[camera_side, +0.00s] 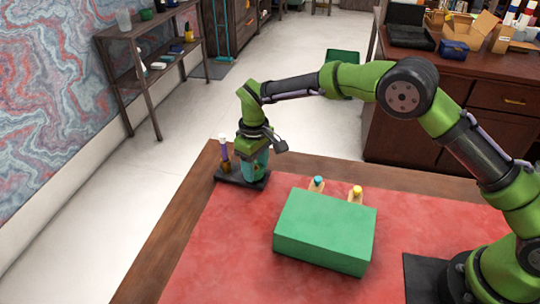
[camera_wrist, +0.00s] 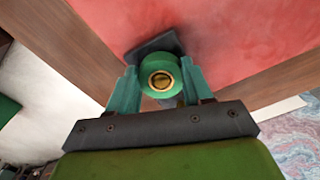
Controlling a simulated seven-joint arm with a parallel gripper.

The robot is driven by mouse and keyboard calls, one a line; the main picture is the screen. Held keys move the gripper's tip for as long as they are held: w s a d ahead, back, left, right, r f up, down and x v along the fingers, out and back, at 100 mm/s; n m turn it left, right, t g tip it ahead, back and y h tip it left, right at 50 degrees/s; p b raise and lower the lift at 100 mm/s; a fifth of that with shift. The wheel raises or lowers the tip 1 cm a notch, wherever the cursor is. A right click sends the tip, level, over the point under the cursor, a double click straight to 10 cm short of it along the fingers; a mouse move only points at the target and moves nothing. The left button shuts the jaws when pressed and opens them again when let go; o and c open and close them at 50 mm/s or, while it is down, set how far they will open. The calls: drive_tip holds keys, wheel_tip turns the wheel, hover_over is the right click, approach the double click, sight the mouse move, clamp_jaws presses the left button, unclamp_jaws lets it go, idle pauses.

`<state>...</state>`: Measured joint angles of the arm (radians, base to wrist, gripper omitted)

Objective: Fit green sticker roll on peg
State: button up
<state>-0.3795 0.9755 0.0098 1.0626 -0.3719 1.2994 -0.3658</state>
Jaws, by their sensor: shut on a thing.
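My gripper (camera_side: 256,170), with teal fingers, points down at the far left corner of the desk, over the right part of a black base (camera_side: 229,176). In the wrist view it is shut on the green sticker roll (camera_wrist: 146,82), a green ring with a gold-rimmed core facing the camera. The fingers hide most of the roll in the side view. A gold-brown shape shows inside the core; I cannot tell whether it is a peg through the roll. An upright post (camera_side: 224,150), white-tipped, purple and brown, stands at the base's left. The base (camera_wrist: 150,48) also shows beyond the roll.
A large green box (camera_side: 325,232) stands on the red desk top to the right of the gripper. Two bottles, one teal-capped (camera_side: 317,182) and one yellow-capped (camera_side: 356,194), stand behind it. The desk's wooden edge (camera_side: 178,225) is close to the base. The red surface left of the box is clear.

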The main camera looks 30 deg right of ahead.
drive_tip(key=shift+f, duration=0.35)
drive_tip(key=o, duration=1.1)
drive_tip(key=shift+r, duration=4)
